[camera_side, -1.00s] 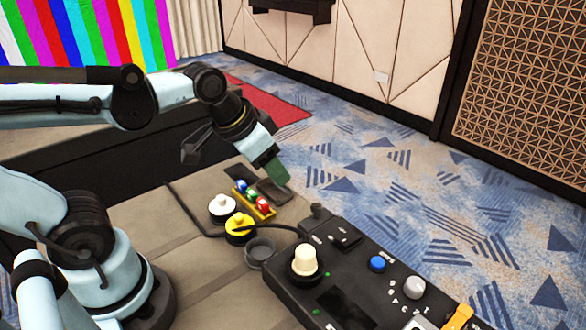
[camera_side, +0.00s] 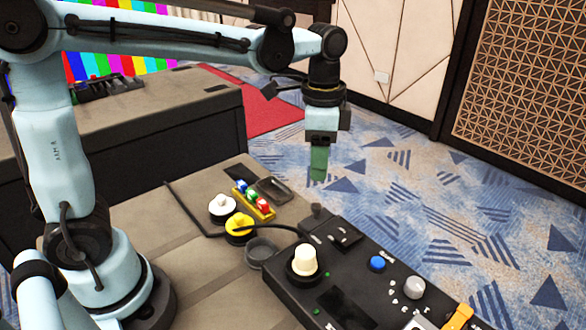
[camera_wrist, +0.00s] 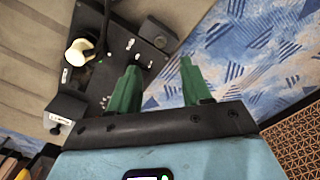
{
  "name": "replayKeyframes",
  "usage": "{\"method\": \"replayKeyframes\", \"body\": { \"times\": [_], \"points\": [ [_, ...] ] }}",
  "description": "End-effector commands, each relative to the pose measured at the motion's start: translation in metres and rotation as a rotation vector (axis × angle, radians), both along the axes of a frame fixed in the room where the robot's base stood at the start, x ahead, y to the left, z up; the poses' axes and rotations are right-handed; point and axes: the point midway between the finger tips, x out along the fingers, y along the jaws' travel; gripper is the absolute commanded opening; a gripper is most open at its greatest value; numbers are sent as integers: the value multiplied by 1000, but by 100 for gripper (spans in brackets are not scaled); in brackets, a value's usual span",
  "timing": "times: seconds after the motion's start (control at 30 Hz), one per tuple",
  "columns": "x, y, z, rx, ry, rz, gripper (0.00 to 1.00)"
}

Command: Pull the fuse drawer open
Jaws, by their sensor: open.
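My gripper (camera_side: 318,178) hangs pointing down above and beyond the far end of the black control console (camera_side: 335,285). Its two green fingers are spread with an empty gap between them in the wrist view (camera_wrist: 160,65). The console also shows in the wrist view (camera_wrist: 118,65), to the left of the fingers. A dark block with a small knob and a white label (camera_wrist: 72,108) shows at lower left in the wrist view. It may be the fuse drawer, but I cannot be sure. In the side view a small dark block (camera_side: 317,212) sticks up at the console's far end.
The console carries a cream knob (camera_side: 305,260), a blue button (camera_side: 377,263) and a grey knob (camera_side: 414,288). A yellow holder (camera_side: 254,207) with coloured pieces, a white knob (camera_side: 222,206) and a yellow knob (camera_side: 239,228) sit left of it. Carpeted floor lies beyond.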

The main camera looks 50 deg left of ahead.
Motion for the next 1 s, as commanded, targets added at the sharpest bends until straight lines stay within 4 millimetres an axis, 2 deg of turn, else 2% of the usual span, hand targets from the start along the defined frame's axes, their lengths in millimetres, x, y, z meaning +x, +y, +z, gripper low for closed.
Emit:
{"method": "replayKeyframes", "body": {
  "times": [0.4,0.6,0.8,1.0],
  "points": [
    [0,0,-65,0,-3,2,48],
    [0,0,-88,0,-3,3,48],
    [0,0,-99,0,-3,3,48],
    [0,0,-100,0,-3,3,48]
  ]
}}
